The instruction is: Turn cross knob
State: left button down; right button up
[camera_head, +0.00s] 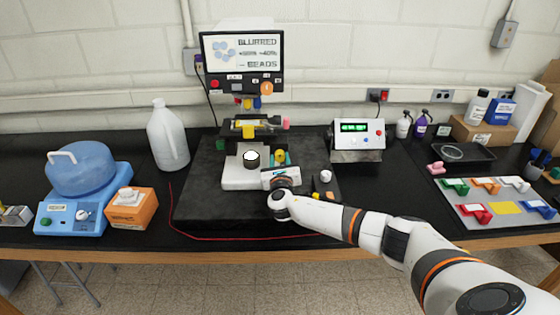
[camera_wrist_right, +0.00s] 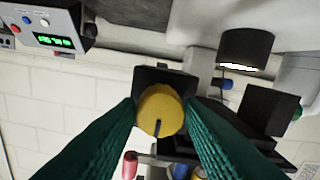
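A round yellow knob (camera_wrist_right: 160,110) with a dark line on its face shows in the right wrist view, in front of a black block. It shows small in the head view (camera_head: 279,155), on the bench device. The green fingers of my right gripper (camera_wrist_right: 160,103) stand apart, one on each side of the knob. No clear gap shows between fingertips and knob, but I cannot tell whether they touch it. In the head view my right gripper (camera_head: 279,170) is at the front of the device, just below the knob. My left gripper is not in view.
The device's white base (camera_head: 238,180) carries a black cylinder (camera_head: 251,159). A monitor (camera_head: 243,55) stands behind, and a box with a green display (camera_head: 357,140) to the right. A white jug (camera_head: 167,135) is left. A red cord (camera_head: 235,238) runs along the bench front.

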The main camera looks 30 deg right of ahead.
jog(key=c, duration=0.5)
jog(key=m+b, duration=0.2)
jog(key=shift+f+m, duration=0.2)
jog(key=shift+m, duration=0.1)
jog(key=m+b, duration=0.2)
jog(key=shift+m, duration=0.4)
jog(key=m+b, duration=0.3)
jog(key=m, duration=0.2)
jog(key=shift+b, duration=0.4)
jog(key=shift+r+m+b, duration=0.15)
jog(key=shift+m+b, duration=0.5)
jog(key=shift+m, duration=0.35)
